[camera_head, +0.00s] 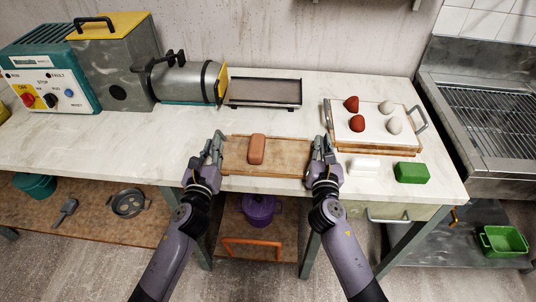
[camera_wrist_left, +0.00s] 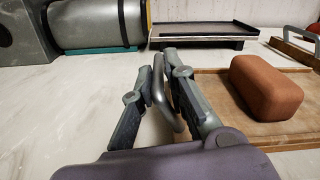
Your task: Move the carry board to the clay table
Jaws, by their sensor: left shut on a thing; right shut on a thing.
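The wooden carry board (camera_head: 282,156) lies at the front edge of the pale table (camera_head: 130,132), with a reddish-brown clay block (camera_head: 257,149) on it. The block also shows in the left wrist view (camera_wrist_left: 266,88), right of my gripper. My left gripper (camera_head: 214,147) is at the board's left end. In the left wrist view its fingers (camera_wrist_left: 166,98) are shut on the board's metal handle (camera_wrist_left: 160,92). My right gripper (camera_head: 322,146) is shut on the board's right end; its handle is mostly hidden by the fingers.
A machine with a grey barrel (camera_head: 185,82) and control box (camera_head: 52,82) stands back left. A dark-rimmed tray (camera_head: 264,92) lies behind the board. Right are a white-topped board (camera_head: 372,127) with red and white lumps, a white block (camera_head: 365,165) and a green block (camera_head: 411,173).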

